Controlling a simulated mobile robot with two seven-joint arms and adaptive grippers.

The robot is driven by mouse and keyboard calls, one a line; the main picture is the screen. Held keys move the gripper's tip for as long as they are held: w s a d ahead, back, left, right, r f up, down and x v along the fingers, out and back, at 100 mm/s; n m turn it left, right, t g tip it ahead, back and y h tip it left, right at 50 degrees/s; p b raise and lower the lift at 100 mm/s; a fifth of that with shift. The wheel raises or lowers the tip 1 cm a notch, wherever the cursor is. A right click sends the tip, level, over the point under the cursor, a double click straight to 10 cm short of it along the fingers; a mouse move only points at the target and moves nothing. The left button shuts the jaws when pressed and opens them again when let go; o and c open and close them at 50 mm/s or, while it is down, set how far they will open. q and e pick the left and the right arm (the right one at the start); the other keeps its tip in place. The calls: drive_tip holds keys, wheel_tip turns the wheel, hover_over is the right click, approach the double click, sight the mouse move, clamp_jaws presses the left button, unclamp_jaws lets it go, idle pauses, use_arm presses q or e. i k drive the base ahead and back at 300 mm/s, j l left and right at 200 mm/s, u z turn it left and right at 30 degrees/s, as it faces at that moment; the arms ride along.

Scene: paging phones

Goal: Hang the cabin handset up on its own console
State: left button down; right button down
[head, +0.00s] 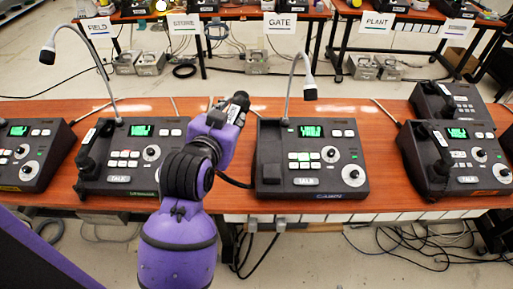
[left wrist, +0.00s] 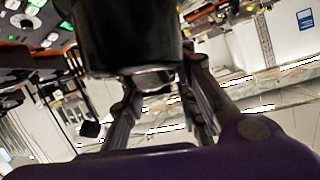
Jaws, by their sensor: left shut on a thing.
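The cabin console (head: 312,158) is a dark sloped desk unit with a green screen, a dial, a gooseneck microphone and a small blue label on its front edge. The cradle strip (head: 269,152) on its left side is bare. My left gripper (head: 234,109) is shut on a black handset (head: 241,98), up and left of that console and apart from it. The handset also shows as a large dark body (left wrist: 128,38) between the fingers in the left wrist view. Most of it is hidden by the gripper in the head view. My right gripper is not in view.
Another console (head: 130,157) with its handset (head: 92,150) hung stands to the left. A further console (head: 460,160) stands to the right. Gooseneck microphones rise behind the nearer consoles. Bare orange tabletop (head: 382,135) lies right of the cabin console. Cables lie on the floor.

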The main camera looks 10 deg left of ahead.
sight(271, 150)
drive_tip(key=l+u, duration=0.1)
drive_tip(key=u, duration=0.85)
drive_tip(key=l+u, duration=0.15)
drive_tip(key=u, duration=0.8)
drive_tip(key=k+l+u, duration=0.1)
drive_tip(key=u, duration=0.85)
drive_tip(key=k+l+u, duration=0.1)
drive_tip(key=k+u, duration=0.65)
drive_tip(key=k+z, duration=0.2)
drive_tip(key=z, duration=0.65)
drive_tip(key=k+l+z, duration=0.1)
drive_tip(key=z, duration=0.35)
drive_tip(key=l+z, duration=0.1)
drive_tip(key=z, duration=0.35)
drive_tip(key=l+z, duration=0.1)
drive_tip(key=z, duration=0.3)
drive_tip(key=l+z, duration=0.1)
drive_tip(key=z, duration=0.35)
drive_tip(key=l+z, duration=0.1)
drive_tip(key=z, duration=0.35)
